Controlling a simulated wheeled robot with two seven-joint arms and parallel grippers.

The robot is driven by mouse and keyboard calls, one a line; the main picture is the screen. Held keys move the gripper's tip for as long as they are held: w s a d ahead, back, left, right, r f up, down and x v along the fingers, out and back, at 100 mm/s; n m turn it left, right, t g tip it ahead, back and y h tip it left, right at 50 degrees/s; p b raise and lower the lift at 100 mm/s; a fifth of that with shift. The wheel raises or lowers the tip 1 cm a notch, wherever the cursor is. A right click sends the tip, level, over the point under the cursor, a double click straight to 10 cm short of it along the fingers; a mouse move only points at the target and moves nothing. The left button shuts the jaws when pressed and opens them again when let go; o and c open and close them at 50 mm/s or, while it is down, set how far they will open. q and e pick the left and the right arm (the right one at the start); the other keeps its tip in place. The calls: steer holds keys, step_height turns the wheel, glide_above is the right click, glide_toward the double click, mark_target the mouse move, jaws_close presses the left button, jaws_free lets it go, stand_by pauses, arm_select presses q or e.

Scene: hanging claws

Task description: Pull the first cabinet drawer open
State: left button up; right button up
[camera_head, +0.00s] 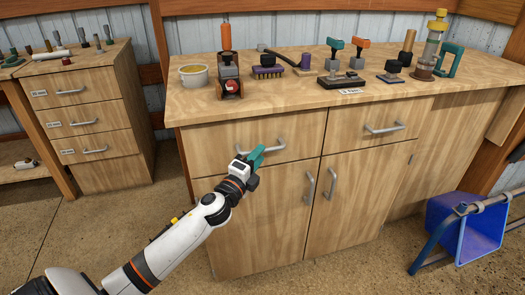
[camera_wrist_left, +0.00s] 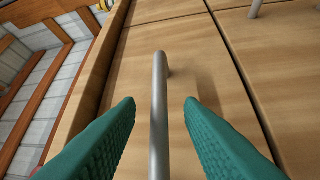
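The main cabinet's left top drawer (camera_head: 212,146) is shut, its wooden front flush with the cabinet. Its grey bar handle (camera_head: 277,147) runs across the front. My left gripper (camera_head: 258,154), with teal fingers, is at this handle. In the left wrist view the handle (camera_wrist_left: 159,112) runs between the two open fingers (camera_wrist_left: 160,105), with a gap on each side, so they appear not to touch it. The handle's near end is cut off by the lower picture edge. My right gripper is not in view.
A second drawer (camera_head: 375,130) is to the right, with two cabinet doors (camera_head: 265,215) below. The countertop (camera_head: 300,95) holds tools, stamps and a bowl (camera_head: 194,76). A smaller drawer unit (camera_head: 95,115) stands left and a blue bin (camera_head: 466,228) right. The floor in front is clear.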

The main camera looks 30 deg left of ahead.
arm_select(q)
steer(key=shift+w+a+r, duration=0.1)
steer(key=shift+w+r, duration=0.1)
steer(key=shift+w, duration=1.35)
jaws_close()
